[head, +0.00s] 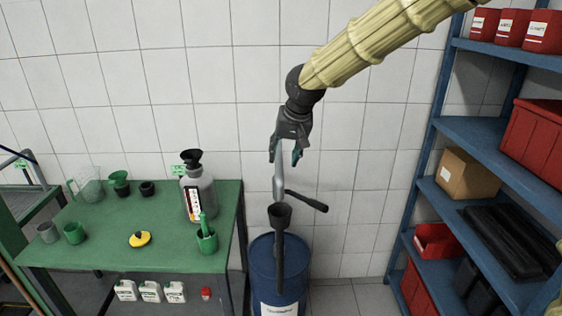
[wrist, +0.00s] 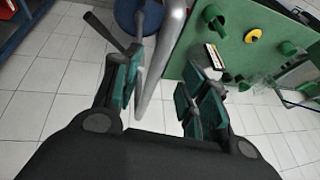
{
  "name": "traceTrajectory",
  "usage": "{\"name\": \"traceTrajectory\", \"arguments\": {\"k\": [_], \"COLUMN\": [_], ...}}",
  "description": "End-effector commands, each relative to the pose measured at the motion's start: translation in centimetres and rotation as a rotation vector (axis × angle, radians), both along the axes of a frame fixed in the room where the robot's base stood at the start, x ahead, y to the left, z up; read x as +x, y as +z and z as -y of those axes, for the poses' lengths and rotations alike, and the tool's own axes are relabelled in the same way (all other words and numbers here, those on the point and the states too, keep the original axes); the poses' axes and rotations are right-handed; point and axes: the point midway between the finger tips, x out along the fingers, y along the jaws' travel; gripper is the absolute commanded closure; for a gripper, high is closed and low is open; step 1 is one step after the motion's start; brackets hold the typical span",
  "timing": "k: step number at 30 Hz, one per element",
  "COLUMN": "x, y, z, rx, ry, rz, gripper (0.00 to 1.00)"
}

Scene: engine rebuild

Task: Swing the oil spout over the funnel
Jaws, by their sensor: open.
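A grey oil spout (head: 279,182) rises above a blue drum (head: 265,262), with a dark lever (head: 306,201) sticking out to the right. A black cup-shaped part on a dark stem (head: 280,216) shows in front of the drum. My gripper (head: 284,158) is open just above the spout's top. In the wrist view the grey pipe (wrist: 158,65) runs between the open fingers (wrist: 160,98); I cannot tell whether they touch it. A black funnel (head: 191,157) sits on a grey bottle (head: 205,195) on the green table, left of the drum.
The green table (head: 110,212) also holds a yellow disc (head: 139,239), a green pot (head: 207,239) and a second funnel (head: 119,182). Blue shelves (head: 487,132) with red bins stand at right. A tiled wall is behind. Open space lies between drum and shelves.

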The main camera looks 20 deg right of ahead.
Motion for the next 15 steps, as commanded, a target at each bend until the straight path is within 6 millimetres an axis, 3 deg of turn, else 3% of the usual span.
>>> {"name": "traceTrajectory", "arguments": {"k": [15], "x": [2.1], "y": [-4.6], "z": [-0.3], "rx": [-0.001], "ry": [0.001], "rz": [-0.001], "gripper": [0.57]}}
